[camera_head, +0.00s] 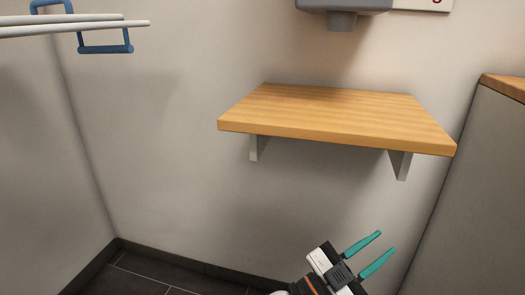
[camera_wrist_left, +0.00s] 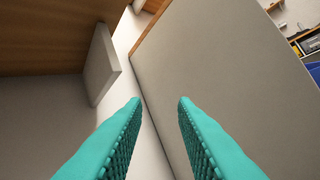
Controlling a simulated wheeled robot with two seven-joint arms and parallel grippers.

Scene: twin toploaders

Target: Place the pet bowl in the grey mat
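My left gripper (camera_head: 370,255) is at the bottom of the head view, below the wooden shelf, with its two teal fingers apart and nothing between them. Its fingers also show open and empty in the left wrist view (camera_wrist_left: 160,102). Neither the pet bowl nor the grey mat can be seen in either view. My right gripper is not in view.
A bare wooden shelf (camera_head: 335,115) on brackets is fixed to the wall above my left gripper. A grey cabinet side (camera_head: 470,190) with a wooden top stands at the right. White rails with blue ends (camera_head: 75,27) jut in at upper left. Dark floor tiles (camera_head: 140,277) are clear.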

